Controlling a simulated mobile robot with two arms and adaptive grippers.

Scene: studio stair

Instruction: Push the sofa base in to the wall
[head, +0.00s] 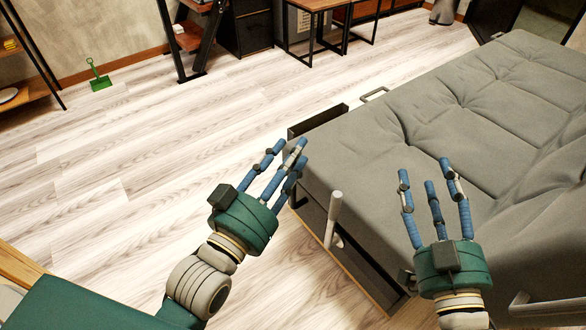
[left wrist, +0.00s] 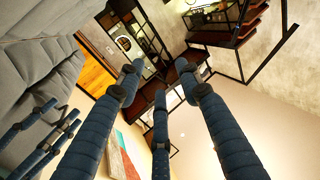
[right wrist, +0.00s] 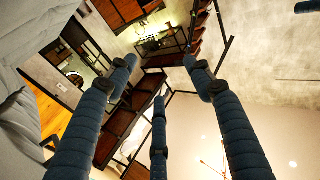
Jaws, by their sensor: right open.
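The grey tufted sofa (head: 480,120) fills the right side of the head view. Its base (head: 375,282) shows as a dark, wood-edged frame under the near left edge, with a pale upright handle (head: 334,215). My left gripper (head: 285,150) is open and empty beside the sofa's left edge. My right gripper (head: 425,170) is open and empty over the sofa's near part. Grey upholstery (left wrist: 35,70) shows at the left of the left wrist view, and also in the right wrist view (right wrist: 18,115). Much of the base is hidden under the upholstery.
A dark box-like part (head: 318,121) and a metal loop handle (head: 375,94) are at the sofa's far left side. A green dustpan (head: 100,83) lies by the wall. Dark tables (head: 315,12) stand at the back.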

